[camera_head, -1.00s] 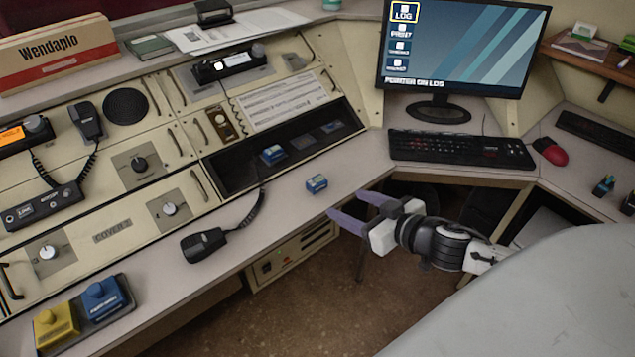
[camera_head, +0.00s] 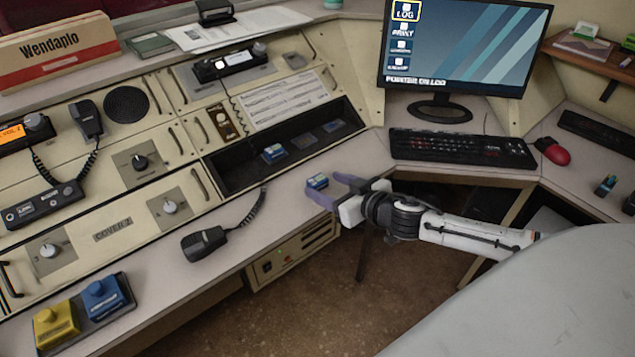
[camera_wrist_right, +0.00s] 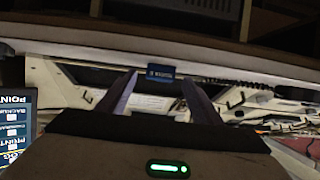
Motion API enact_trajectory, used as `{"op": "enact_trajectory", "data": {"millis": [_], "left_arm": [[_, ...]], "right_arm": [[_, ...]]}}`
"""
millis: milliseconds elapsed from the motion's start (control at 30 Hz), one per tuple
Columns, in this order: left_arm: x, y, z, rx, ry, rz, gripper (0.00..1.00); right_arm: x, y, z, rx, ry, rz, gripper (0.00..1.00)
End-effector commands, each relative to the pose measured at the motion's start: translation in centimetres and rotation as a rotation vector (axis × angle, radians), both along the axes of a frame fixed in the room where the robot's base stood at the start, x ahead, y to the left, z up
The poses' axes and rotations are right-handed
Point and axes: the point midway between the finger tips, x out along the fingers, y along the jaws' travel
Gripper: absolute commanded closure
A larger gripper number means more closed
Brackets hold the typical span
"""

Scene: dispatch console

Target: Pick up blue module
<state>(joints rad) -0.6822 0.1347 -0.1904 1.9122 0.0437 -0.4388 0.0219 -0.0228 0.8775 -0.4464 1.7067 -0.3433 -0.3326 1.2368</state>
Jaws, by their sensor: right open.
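A second blue module (camera_head: 274,153) sits inside the bay, behind and to the left. In the right wrist view the labelled blue module (camera_wrist_right: 160,72) shows ahead, between the two open fingertips (camera_wrist_right: 158,84). My left gripper is not in view.
A handheld microphone (camera_head: 204,243) with a coiled cord lies left of the gripper. The keyboard (camera_head: 460,149) and monitor stand to the right. A tray at the lower left holds a yellow block (camera_head: 57,324) and a blue block (camera_head: 104,299). Open floor lies below the desk edge.

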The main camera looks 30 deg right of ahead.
Motion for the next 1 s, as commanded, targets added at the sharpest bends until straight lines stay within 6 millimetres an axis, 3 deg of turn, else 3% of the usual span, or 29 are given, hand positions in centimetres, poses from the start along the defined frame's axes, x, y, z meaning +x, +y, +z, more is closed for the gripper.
{"op": "enact_trajectory", "data": {"millis": [133,400,700,867,1000], "left_arm": [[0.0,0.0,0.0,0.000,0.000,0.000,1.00],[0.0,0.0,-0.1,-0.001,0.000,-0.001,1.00],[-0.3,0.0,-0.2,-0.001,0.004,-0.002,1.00],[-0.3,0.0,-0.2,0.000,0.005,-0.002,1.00],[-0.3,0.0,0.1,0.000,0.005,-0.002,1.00]], "right_arm": [[1.0,0.1,-0.4,0.000,0.000,0.000,0.41],[1.0,0.1,-0.5,0.000,0.001,0.001,0.42],[1.1,0.1,-0.4,0.000,0.000,0.001,0.91],[1.0,0.1,-0.4,0.000,0.000,0.001,0.91],[1.1,0.1,0.7,0.000,-0.002,0.001,0.91]]}}
